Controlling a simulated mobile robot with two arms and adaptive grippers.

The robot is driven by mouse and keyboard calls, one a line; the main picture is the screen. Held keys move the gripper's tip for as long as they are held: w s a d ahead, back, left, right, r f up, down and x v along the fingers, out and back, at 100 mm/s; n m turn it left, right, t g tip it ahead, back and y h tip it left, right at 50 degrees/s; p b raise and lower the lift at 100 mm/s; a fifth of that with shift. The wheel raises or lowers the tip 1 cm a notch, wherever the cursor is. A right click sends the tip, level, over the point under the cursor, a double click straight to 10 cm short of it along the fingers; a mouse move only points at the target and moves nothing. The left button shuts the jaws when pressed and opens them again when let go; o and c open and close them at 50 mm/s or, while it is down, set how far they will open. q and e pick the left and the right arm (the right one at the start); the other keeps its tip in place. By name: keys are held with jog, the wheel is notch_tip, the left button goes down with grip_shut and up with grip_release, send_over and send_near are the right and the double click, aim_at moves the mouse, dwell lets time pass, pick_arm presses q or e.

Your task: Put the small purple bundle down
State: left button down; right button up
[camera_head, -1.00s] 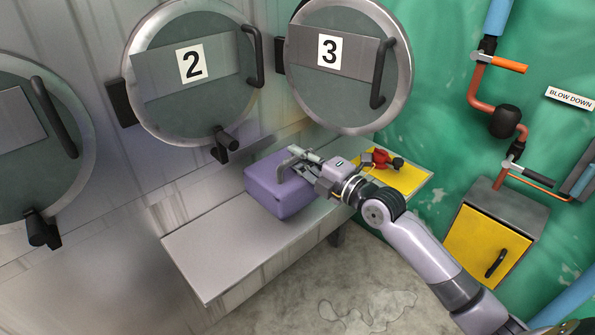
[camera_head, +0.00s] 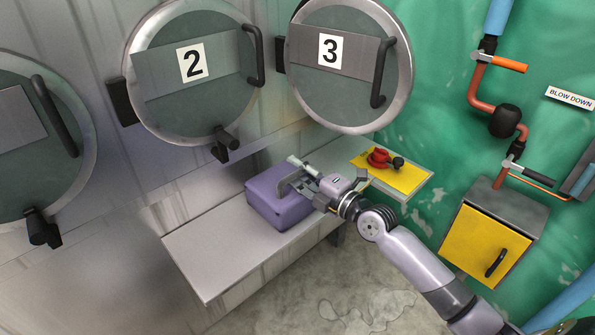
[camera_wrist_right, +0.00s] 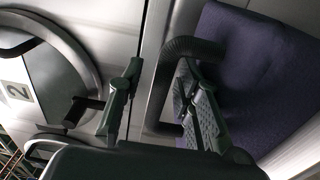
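The small purple bundle (camera_head: 278,208) is a boxy purple block with a dark curved handle on top. It appears to rest on the grey bench below drums 2 and 3. It fills the right of the right wrist view (camera_wrist_right: 265,75), where its curved handle (camera_wrist_right: 190,47) also shows. My right gripper (camera_head: 291,178) is at the top of the bundle. In the wrist view its two fingers stand apart, one beside the bundle near the handle and one away to the left. Whether a finger touches the handle is unclear. My left gripper is not in view.
The grey bench (camera_head: 205,255) is bare left of the bundle. A red valve (camera_head: 379,158) sits on a yellow plate at its right end. Drum 2 (camera_head: 195,95) and drum 3 (camera_head: 340,85) are closed above. A yellow cabinet (camera_head: 485,240) stands at right.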

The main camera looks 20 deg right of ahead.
jog(key=shift+s, duration=0.1)
jog(key=shift+s+d+f, duration=0.1)
jog(key=shift+s+d, duration=0.1)
jog(key=shift+s, duration=0.05)
jog(key=b+v, duration=0.2)
jog(key=v, duration=0.9)
jog(key=shift+r, duration=0.25)
jog(key=shift+s, duration=0.1)
